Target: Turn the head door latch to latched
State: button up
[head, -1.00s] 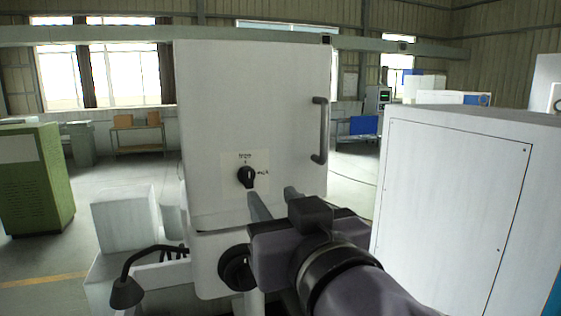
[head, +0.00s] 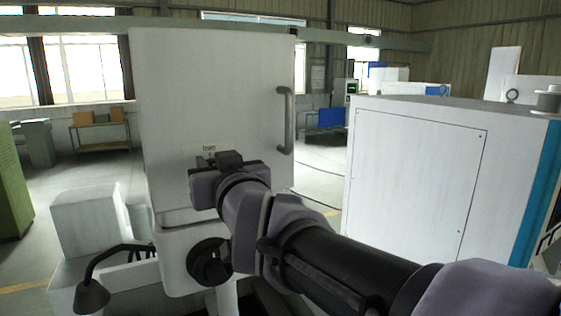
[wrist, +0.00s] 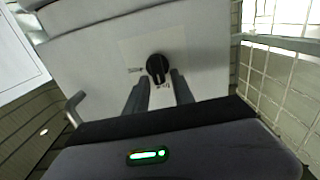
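The head door latch is a black rotary knob (wrist: 158,68) on a pale label plate (wrist: 133,50) with small lettering, on the front of the white machine head door (head: 215,90). In the head view my arm hides the knob, and only the top of the plate shows. My gripper (wrist: 160,83) shows in the wrist view with its two grey fingers apart. The fingertips are at the near edge of the knob, one on each side. I cannot tell whether they touch it. In the head view the fingers are hidden behind the gripper body.
A dark grey door handle (head: 286,120) stands on the door's right side. A black round knob (head: 207,262) is below the door. A black gooseneck lamp (head: 95,290) is at lower left. A large white cabinet (head: 410,180) stands close on the right.

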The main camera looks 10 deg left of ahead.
grip_shut()
jog(key=shift+f+b, duration=0.1)
jog(key=shift+b, duration=0.25)
jog(key=m+b, duration=0.3)
jog(key=m, duration=0.3)
jog(key=d+f+m+b, duration=0.1)
jog(key=m+b, duration=0.2)
jog(key=m, duration=0.3)
jog(key=w+m+b, duration=0.1)
jog(key=m+b, duration=0.2)
jog(key=m, duration=0.2)
jog(key=shift+d+f+m, duration=0.25)
jog(key=shift+m, duration=0.15)
jog(key=shift+s, duration=0.1)
